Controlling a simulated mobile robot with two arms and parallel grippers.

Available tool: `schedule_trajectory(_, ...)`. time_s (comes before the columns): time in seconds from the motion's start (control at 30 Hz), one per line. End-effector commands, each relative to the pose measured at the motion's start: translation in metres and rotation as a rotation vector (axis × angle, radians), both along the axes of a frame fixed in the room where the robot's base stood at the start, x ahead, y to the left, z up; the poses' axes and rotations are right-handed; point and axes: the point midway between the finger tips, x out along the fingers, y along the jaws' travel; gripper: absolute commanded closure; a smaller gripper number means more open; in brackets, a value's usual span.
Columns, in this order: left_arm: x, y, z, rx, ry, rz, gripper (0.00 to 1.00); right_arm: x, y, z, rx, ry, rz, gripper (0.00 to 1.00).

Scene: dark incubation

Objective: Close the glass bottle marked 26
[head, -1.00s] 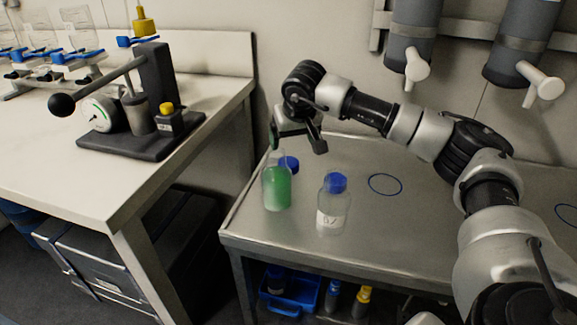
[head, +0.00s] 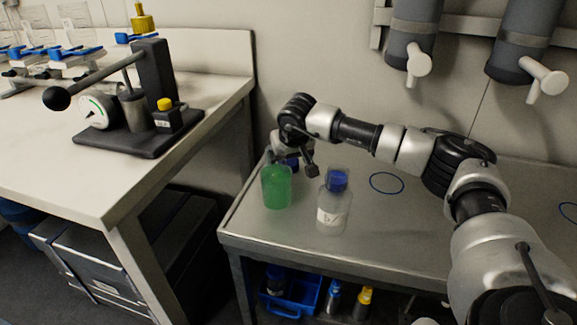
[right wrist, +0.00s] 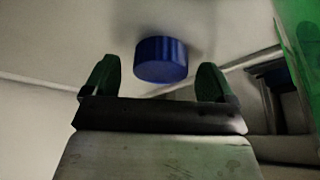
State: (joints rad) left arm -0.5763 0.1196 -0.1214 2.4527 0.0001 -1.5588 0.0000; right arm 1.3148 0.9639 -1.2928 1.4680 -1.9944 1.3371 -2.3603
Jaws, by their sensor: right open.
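A loose blue cap (head: 291,162) is behind the green bottle. My right gripper (right wrist: 160,80) is open, with the blue cap (right wrist: 161,60) between and beyond its fingertips; no contact shows. Green glass (right wrist: 304,65) is at the wrist view's right edge. My left gripper is not in view.
The metal table (head: 400,225) has free room right of the bottles, with a blue ring mark (head: 386,183). A white bench (head: 60,180) with a lever press (head: 140,110) stands left. Grey cylinders (head: 415,35) hang on the wall. A blue bin (head: 305,293) is below the table.

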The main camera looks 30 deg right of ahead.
Motion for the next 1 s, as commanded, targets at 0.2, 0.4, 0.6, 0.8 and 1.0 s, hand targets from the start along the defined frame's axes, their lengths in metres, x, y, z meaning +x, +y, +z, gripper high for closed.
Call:
schedule_trajectory(0.2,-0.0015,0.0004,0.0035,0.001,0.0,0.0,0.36,0.0018,-0.0003,-0.0043,0.0,0.0,0.001,0.14)
schedule_trajectory(0.4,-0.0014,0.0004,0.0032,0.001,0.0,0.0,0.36,0.0017,-0.0004,-0.0042,0.0,0.0,0.001,0.15)
schedule_trajectory(0.6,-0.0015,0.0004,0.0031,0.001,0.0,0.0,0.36,0.0017,-0.0005,-0.0039,0.0,0.0,0.001,0.46)
schedule_trajectory(0.8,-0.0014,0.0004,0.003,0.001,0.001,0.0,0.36,0.0016,-0.0005,-0.0038,0.0,-0.001,0.0,0.66)
schedule_trajectory(1.0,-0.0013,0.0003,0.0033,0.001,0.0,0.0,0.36,0.0017,-0.0005,-0.0025,0.0,-0.001,0.0,0.67)
